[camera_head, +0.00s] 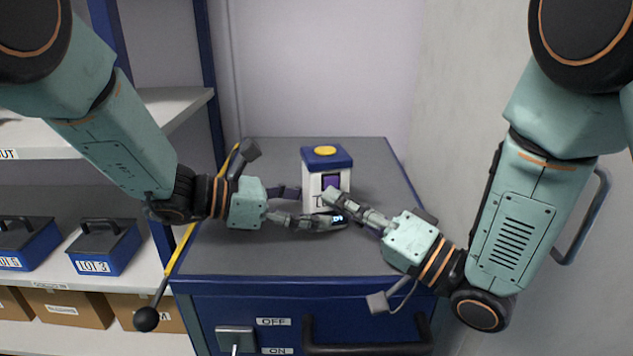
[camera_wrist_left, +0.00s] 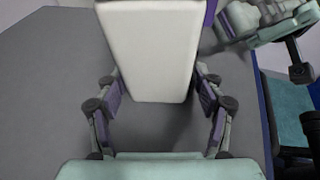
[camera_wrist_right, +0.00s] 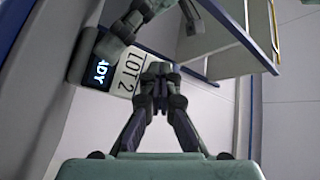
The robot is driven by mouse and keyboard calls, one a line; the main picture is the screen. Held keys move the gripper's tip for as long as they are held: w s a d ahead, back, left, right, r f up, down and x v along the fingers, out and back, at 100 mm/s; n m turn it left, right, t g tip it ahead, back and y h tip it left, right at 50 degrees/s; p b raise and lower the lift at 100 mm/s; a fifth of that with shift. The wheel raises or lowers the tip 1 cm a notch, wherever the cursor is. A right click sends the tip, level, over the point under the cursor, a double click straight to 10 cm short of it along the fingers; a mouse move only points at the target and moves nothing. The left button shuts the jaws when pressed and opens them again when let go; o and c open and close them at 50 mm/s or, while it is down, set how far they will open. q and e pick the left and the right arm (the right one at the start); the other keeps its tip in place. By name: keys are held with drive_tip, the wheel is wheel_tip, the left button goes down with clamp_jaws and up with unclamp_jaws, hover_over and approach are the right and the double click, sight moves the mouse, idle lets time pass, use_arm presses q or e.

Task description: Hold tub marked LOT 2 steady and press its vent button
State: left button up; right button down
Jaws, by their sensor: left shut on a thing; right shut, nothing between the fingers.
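The tub (camera_head: 312,181) is white with a blue lid and a purple panel on its front. It stands upright on the grey top of a blue cabinet. A yellow button (camera_head: 325,150) sits on its lid. The label reading LOT 2 (camera_wrist_right: 128,72) and a lit display (camera_wrist_right: 101,73) show in the right wrist view. My left gripper (camera_head: 310,207) is shut on the tub, whose white body (camera_wrist_left: 150,45) is between its fingers in the left wrist view. My right gripper (camera_head: 330,194) is shut and empty, in front of the tub and below the lid; its fingertips (camera_wrist_right: 160,72) are together.
The cabinet top (camera_head: 240,255) is otherwise clear. A yellow rod (camera_head: 190,232) with a black ball runs along its left edge. A tub marked LOT 3 (camera_head: 105,252) stands on the left shelf above cardboard boxes (camera_head: 70,306). A switch (camera_head: 235,340) marked OFF and ON is on the cabinet front.

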use_arm(q)
drive_tip(key=shift+w, duration=0.1)
use_arm(e)
drive_tip(key=shift+s+d, duration=0.15)
drive_tip(key=shift+s, duration=0.85)
drive_tip(key=shift+s+d, duration=0.2)
drive_tip(key=shift+s, duration=0.75)
drive_tip(key=shift+s+d, duration=0.15)
drive_tip(key=shift+s, duration=0.85)
use_arm(q)
drive_tip(key=o, duration=0.9)
drive_tip(key=shift+o, duration=0.2)
drive_tip(key=shift+a, duration=0.15)
drive_tip(key=v, duration=1.2)
